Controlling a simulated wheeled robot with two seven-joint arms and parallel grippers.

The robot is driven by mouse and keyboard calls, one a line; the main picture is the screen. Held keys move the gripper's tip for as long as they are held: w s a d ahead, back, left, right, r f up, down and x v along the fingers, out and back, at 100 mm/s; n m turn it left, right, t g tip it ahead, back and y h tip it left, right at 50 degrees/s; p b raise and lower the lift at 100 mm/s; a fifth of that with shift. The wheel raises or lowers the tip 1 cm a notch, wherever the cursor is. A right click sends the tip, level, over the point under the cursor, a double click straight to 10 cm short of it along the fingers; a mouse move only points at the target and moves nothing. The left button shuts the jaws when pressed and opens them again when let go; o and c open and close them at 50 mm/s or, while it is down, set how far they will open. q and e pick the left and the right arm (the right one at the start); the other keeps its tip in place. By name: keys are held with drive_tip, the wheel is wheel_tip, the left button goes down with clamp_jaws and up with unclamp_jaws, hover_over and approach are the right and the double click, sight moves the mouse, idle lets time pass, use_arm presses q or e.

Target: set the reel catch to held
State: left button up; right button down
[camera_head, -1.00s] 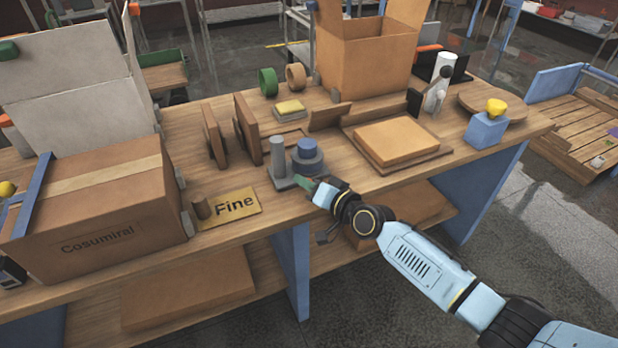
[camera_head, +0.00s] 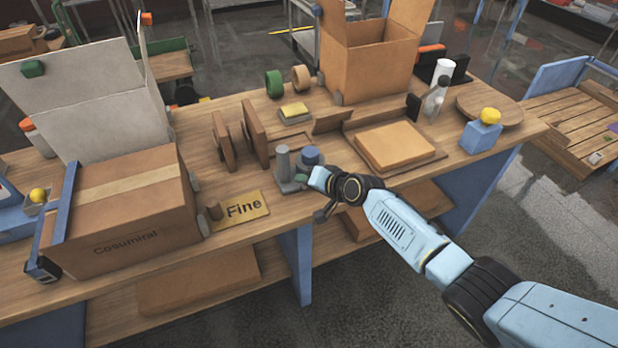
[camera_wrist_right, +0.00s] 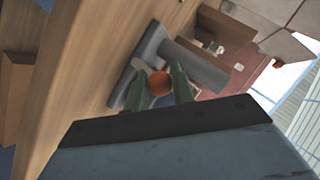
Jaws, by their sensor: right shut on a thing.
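A grey fixture with an upright post (camera_head: 283,163) and a blue-topped round part (camera_head: 310,156) stands near the table's front edge; I take it to be the reel catch. In the right wrist view an orange ball knob (camera_wrist_right: 160,83) sits by the grey base (camera_wrist_right: 122,88) and thick grey cylinder (camera_wrist_right: 198,70). My right gripper (camera_head: 303,179) reaches the front of the fixture. Its green fingers (camera_wrist_right: 161,85) are shut on the knob, one on each side. The knob is hidden in the head view, and the catch's setting cannot be read. My left gripper is not in view.
A large cardboard box (camera_head: 125,215) stands farther left. Upright brown boards (camera_head: 254,133) stand behind the sign. A flat orange-tan block (camera_head: 395,147) lies to the right on a low tray.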

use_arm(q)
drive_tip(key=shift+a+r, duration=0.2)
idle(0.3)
use_arm(e)
drive_tip(key=c, duration=1.2)
unclamp_jaws()
drive_tip(key=shift+s+d+r+p, duration=0.3)
drive_tip(key=shift+r+p, duration=0.1)
drive_tip(key=shift+p, duration=0.1)
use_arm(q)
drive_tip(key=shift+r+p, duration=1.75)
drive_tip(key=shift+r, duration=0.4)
use_arm(e)
drive_tip(key=v, duration=1.2)
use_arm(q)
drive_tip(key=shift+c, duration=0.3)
